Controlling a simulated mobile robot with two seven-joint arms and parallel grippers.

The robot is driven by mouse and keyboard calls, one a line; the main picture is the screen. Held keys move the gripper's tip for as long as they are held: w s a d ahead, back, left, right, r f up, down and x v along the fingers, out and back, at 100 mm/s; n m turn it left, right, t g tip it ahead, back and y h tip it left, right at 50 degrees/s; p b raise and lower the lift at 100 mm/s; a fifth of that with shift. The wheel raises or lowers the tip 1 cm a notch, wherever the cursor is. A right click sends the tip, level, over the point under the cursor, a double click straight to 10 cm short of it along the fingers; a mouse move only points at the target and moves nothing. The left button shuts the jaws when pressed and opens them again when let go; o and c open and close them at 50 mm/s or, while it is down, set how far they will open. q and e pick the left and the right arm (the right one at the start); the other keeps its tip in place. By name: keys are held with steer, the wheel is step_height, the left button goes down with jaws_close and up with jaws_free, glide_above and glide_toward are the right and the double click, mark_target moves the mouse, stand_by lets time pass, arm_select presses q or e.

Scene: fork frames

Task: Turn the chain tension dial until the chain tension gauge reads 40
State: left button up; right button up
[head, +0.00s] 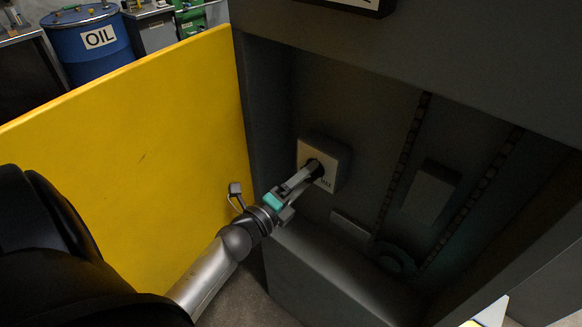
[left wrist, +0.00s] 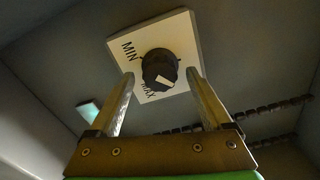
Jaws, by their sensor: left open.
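The chain tension dial is a black round knob with a pale pointer mark (left wrist: 160,68) on a square plate (left wrist: 187,33) marked MIN and MAX. In the left wrist view the pale mark lies toward the MAX side. In the head view the plate (head: 345,158) is on the back wall of the cabinet, with the knob (head: 315,168) partly behind the gripper. My left gripper (head: 302,178) reaches in to the knob. Its open fingers (left wrist: 160,95) stand on either side of the knob, with visible gaps. No gauge reading is legible. My right gripper is not seen.
The open yellow door (head: 140,150) stands at the left of the cabinet. Inside are two chains (head: 405,160), a grey block (head: 432,188) and a round wheel (head: 392,258). The cabinet's lower front wall (head: 310,275) is below my arm. A blue oil drum (head: 88,55) stands behind the door.

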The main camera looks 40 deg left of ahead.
arm_select(q)
steer(key=s, duration=1.1)
steer(key=shift+s+a, duration=0.3)
steer(key=shift+a, duration=0.15)
steer(key=s+d+f+n+g+y, duration=0.15)
steer(key=f+n, duration=0.25)
steer(key=f, duration=0.5)
steer(key=s+d+f+n+g, duration=0.1)
steer(key=s+f+n+g, duration=0.25)
steer(key=f, duration=0.55)
steer(key=s+d+f+n+g, duration=0.1)
steer(key=d+f+n+g, duration=0.1)
steer(key=f+n, duration=0.5)
steer(key=s+d+f+n+g, duration=0.2)
steer(key=s+f+g, duration=0.3)
steer(key=s+f, duration=0.3)
steer(key=s+d+f+n+g, duration=0.2)
steer(key=s+f+g, duration=0.3)
steer(key=s+f, duration=0.4)
steer(key=s+n, duration=0.1)
steer(key=s, duration=0.4)
steer(key=shift+s+d, duration=0.25)
steer(key=shift+d, duration=0.1)
